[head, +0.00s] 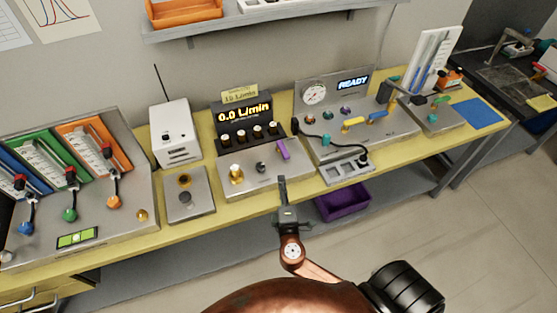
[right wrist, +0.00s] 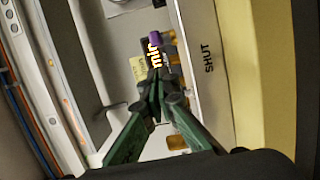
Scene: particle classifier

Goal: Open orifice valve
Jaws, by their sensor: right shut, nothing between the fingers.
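A purple lever (head: 283,149) stands on the right part of the grey flow panel (head: 290,178), whose display (head: 243,112) reads 0.0 L/min. No label in the head view tells me which part is the orifice valve. My right gripper (head: 283,182) is shut and empty, at the front edge of this panel, just below the lever in the picture. In the right wrist view the closed green fingers (right wrist: 158,88) point toward a purple part (right wrist: 155,39), and a SHUT label (right wrist: 207,55) shows beside it. I cannot tell whether they touch. My left gripper is not in view.
A brass fitting (head: 236,174) and a dark knob (head: 261,167) sit left of the lever. A panel with a READY display (head: 353,82) and a grey tray (head: 347,168) stand to the right. A purple bin (head: 342,203) is below. The floor in front is clear.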

